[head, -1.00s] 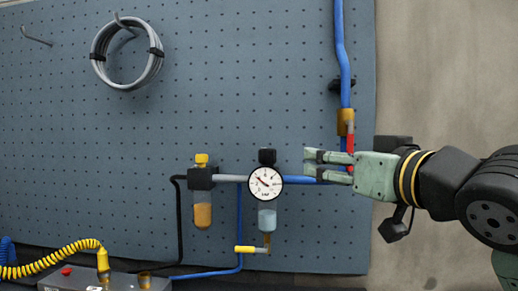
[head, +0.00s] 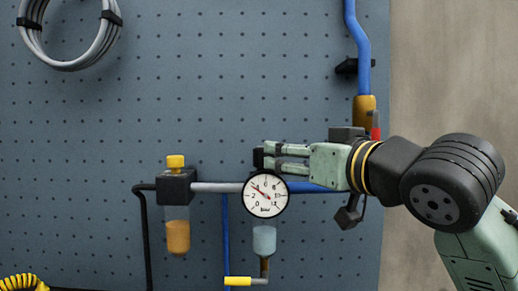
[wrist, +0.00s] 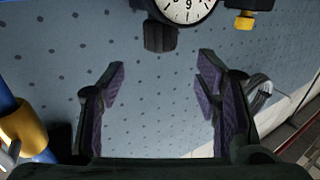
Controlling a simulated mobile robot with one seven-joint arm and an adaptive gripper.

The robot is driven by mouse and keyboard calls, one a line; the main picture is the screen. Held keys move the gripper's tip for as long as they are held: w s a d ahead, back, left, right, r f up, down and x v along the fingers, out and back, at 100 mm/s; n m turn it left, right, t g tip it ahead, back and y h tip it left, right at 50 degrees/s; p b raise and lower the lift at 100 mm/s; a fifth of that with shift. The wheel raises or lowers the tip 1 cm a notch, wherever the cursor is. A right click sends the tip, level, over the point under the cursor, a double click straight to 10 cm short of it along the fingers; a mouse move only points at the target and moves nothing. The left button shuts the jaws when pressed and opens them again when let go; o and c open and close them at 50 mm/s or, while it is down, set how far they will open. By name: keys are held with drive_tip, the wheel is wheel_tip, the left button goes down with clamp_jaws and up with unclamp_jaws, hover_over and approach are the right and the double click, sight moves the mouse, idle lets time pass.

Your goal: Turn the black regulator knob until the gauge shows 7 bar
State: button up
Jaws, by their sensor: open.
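The black regulator knob (head: 258,157) sits on top of the regulator, just above the round white gauge (head: 265,195). Its needle points to the upper left, roughly between 2 and 4; I cannot read it exactly. My gripper (head: 269,155) comes in from the right, fingers level, with its tips by the knob and partly in front of it. In the wrist view the fingers (wrist: 158,82) are spread apart with nothing between them. The knob (wrist: 160,37) lies beyond the tips, centred on the gap. The gauge (wrist: 185,8) is cut off at the top.
A filter with a yellow cap (head: 176,161) and amber bowl stands left of the gauge, joined by a grey pipe (head: 217,187). A blue pipe and brass valve (head: 365,110) with a red handle are at the upper right. The pegboard (head: 210,70) above the knob is clear.

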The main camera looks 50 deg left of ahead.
sight(258, 154)
drive_tip(key=a+p, duration=0.1)
drive_tip(key=a, duration=0.2)
drive_tip(key=w+a+p, duration=0.1)
drive_tip(key=a, duration=0.2)
drive_tip(key=w+a+p, duration=0.1)
drive_tip(key=a, duration=0.3)
drive_tip(key=c, duration=1.2)
drive_tip(key=shift+o, duration=0.2)
drive_tip(key=shift+s+m+t, duration=0.15)
drive_tip(key=shift+m+t, duration=0.15)
drive_tip(key=shift+t, duration=0.2)
